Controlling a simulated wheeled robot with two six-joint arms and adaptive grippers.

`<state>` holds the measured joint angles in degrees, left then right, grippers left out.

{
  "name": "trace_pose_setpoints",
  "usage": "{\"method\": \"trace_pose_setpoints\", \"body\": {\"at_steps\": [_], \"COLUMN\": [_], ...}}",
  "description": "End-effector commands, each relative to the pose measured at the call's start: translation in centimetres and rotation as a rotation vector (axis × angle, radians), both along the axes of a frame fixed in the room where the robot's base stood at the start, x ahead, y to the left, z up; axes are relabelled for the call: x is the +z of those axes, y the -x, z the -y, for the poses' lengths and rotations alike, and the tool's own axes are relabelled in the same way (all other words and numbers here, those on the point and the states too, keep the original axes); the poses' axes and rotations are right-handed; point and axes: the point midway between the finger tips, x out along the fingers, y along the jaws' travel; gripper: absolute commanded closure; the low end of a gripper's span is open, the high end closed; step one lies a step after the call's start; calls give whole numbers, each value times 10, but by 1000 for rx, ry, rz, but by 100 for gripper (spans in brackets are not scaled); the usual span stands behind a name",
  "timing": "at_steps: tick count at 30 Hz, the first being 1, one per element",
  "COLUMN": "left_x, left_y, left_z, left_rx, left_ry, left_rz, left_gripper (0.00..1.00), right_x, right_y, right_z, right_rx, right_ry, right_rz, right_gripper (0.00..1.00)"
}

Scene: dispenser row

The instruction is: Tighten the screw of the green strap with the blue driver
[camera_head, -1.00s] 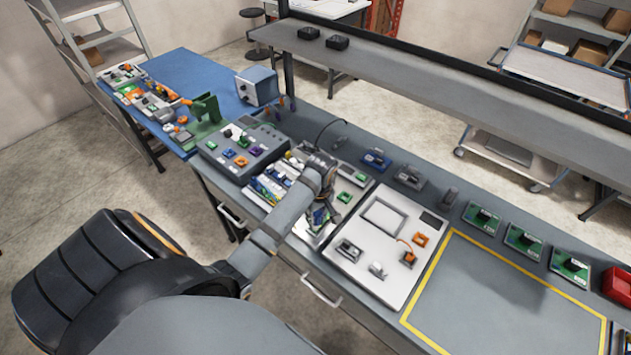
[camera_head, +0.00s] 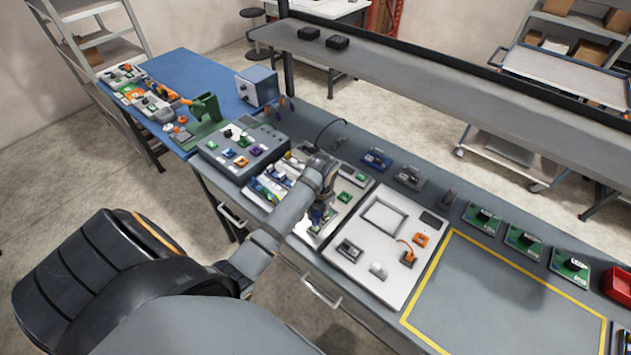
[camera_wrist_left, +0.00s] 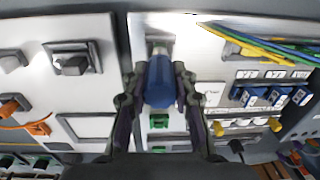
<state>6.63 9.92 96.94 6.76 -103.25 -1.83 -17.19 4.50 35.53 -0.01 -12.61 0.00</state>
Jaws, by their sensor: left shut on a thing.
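My left gripper (camera_head: 322,203) is over the white panel in the middle of the bench. In the left wrist view, its two fingers (camera_wrist_left: 159,84) are shut on the blue handle of the driver (camera_wrist_left: 160,80). Small green parts (camera_wrist_left: 158,121) sit on the panel just below the handle in that view. I cannot make out which one is the green strap or its screw. My right gripper is not in view.
A white board (camera_head: 376,267) with a rectangular frame lies to the right of the panel. Colored wires (camera_wrist_left: 262,46) and blue blocks (camera_wrist_left: 272,96) lie to the right in the wrist view. A grey button box (camera_head: 243,148) stands at left. The yellow-outlined area (camera_head: 500,296) is clear.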

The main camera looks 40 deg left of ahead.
Motion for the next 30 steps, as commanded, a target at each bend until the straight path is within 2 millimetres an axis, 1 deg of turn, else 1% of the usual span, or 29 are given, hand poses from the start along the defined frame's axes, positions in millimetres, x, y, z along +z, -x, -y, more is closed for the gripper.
{"method": "trace_pose_setpoints", "body": {"at_steps": [2, 4, 5, 9, 12, 15, 18, 20, 24, 27, 30], "left_x": [0, 0, 0, 0, 0, 0, 0, 0, -1, -1, -1], "left_y": [0, 0, 0, 0, 0, 0, 0, 0, 1, 1, 1], "left_z": [0, 0, 0, 1, 1, 1, 1, 1, 1, 2, 2], "left_rx": [-8, -65, -112, -396, -545, -607, -621, -675, -948, -1119, -1207], "left_ry": [0, 0, 0, -2, -2, -3, -3, -3, -5, -6, -6], "left_rz": [0, -4, -6, -24, -32, -36, -36, -39, -56, -66, -71], "left_gripper": [100, 100, 100, 100, 100, 100, 100, 100, 100, 100, 100], "right_x": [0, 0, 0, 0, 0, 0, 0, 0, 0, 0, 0], "right_y": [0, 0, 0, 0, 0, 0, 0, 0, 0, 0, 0], "right_z": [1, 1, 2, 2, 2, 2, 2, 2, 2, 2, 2], "right_rx": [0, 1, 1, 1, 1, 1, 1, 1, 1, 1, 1], "right_ry": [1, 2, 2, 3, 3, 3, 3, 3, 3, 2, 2], "right_rz": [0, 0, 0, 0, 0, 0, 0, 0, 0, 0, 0], "right_gripper": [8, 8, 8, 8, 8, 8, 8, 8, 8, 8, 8]}}
